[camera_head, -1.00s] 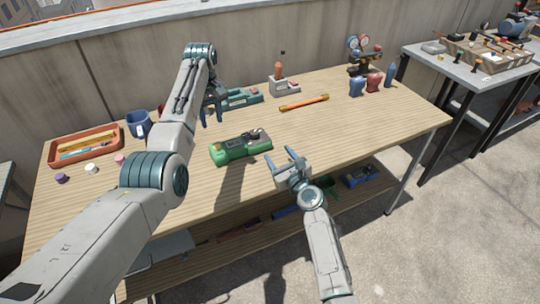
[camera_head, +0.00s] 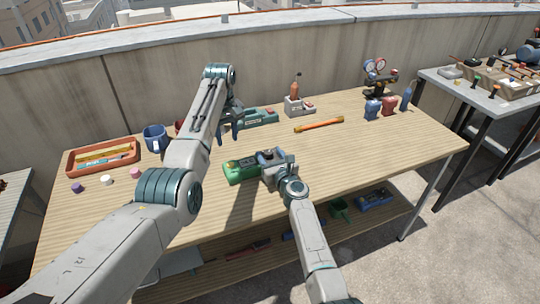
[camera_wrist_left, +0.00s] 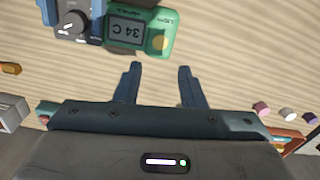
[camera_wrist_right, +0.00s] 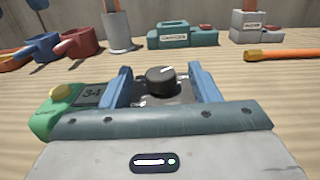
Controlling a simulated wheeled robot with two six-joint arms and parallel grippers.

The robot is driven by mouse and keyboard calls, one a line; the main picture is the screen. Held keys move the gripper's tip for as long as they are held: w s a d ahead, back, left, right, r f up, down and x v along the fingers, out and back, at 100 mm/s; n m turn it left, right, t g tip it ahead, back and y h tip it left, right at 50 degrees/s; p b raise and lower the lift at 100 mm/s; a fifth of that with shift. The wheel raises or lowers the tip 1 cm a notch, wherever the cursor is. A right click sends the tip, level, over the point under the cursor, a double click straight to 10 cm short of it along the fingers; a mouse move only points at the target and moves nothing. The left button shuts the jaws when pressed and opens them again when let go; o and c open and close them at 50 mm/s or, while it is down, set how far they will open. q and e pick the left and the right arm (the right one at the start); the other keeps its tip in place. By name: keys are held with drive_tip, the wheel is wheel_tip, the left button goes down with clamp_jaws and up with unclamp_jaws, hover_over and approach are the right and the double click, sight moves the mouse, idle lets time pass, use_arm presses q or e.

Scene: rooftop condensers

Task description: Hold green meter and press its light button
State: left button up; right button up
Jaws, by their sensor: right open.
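The green meter (camera_head: 238,172) lies on the wooden table. In the left wrist view its green end shows a grey display (camera_wrist_left: 127,33) reading 34 C and a yellow button (camera_wrist_left: 161,43) beside the word LIGHT. Its dark end carries a black knob (camera_wrist_right: 160,80). My right gripper (camera_head: 268,155) is open, with its blue fingers on either side of the dark end; contact cannot be told. My left gripper (camera_head: 230,132) is open and empty above the table, behind the meter in the head view. In its wrist view the fingers (camera_wrist_left: 156,72) point towards the meter's button end.
A green labelled box (camera_head: 258,118), a grey holder (camera_head: 298,106) and an orange tool (camera_head: 319,124) lie behind the meter. An orange tray (camera_head: 72,168), a blue mug (camera_head: 155,138) and small caps (camera_head: 107,180) are at left. Blue and red items (camera_head: 388,106) stand at right. The right front tabletop is clear.

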drive_tip(key=shift+w+a, duration=0.1)
drive_tip(key=shift+w, duration=0.1)
drive_tip(key=c, duration=1.2)
use_arm(q)
clamp_jaws()
use_arm(e)
clamp_jaws()
use_arm(q)
drive_tip(key=shift+f, duration=0.1)
idle(0.5)
